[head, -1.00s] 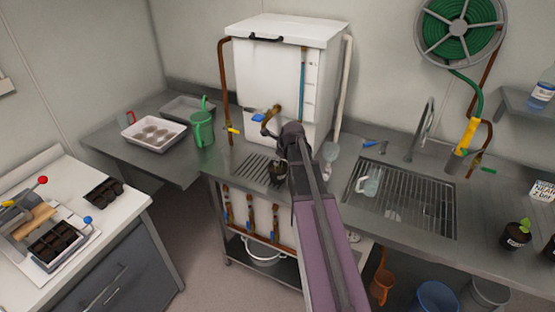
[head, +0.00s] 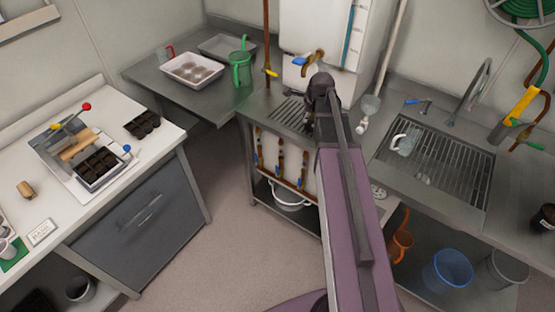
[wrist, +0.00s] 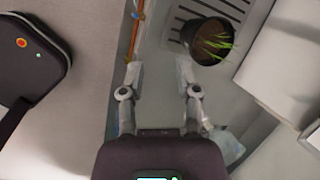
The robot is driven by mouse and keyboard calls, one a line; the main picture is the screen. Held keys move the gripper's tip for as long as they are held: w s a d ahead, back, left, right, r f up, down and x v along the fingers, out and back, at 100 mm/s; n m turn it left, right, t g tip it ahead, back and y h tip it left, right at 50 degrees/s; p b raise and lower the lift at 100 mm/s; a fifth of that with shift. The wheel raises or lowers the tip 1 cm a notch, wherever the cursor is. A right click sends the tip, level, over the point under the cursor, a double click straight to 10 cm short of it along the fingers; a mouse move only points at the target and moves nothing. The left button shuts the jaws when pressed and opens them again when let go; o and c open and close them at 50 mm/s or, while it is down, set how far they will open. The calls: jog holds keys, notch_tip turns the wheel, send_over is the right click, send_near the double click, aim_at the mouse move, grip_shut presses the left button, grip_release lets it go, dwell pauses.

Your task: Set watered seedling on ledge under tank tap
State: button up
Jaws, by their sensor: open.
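A dark pot with thin green leaves (wrist: 208,40) stands on the slotted steel ledge (wrist: 178,22), beyond my fingertips and to their right in the wrist view. My gripper (wrist: 159,72) is open and empty, with its fingers apart from the pot. In the head view my arm covers most of the spot where the pot stands. The slotted ledge (head: 287,112) shows to the left of my wrist. The tank (head: 350,35) stands behind it, and its brass tap with a blue lever (head: 299,61) is above the ledge.
A steel sink (head: 440,165) lies right of my arm. A green jug (head: 240,68) and a white tray (head: 192,70) are on the left counter. A seedling press (head: 72,140) and black cell trays sit on the white bench. Buckets stand under the sink.

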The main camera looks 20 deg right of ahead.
jog(key=s+a+f+n+g, duration=0.1)
jog(key=s+a+n+g, duration=0.3)
jog(key=s+a+n, duration=1.3)
jog(key=s+n, duration=0.1)
jog(key=n, duration=0.5)
jog(key=shift+f+n, duration=0.2)
jog(key=shift+n, duration=0.2)
jog(key=shift+w, duration=0.1)
jog(key=shift+a+f+b, duration=0.1)
jog(key=shift+f+b, duration=1)
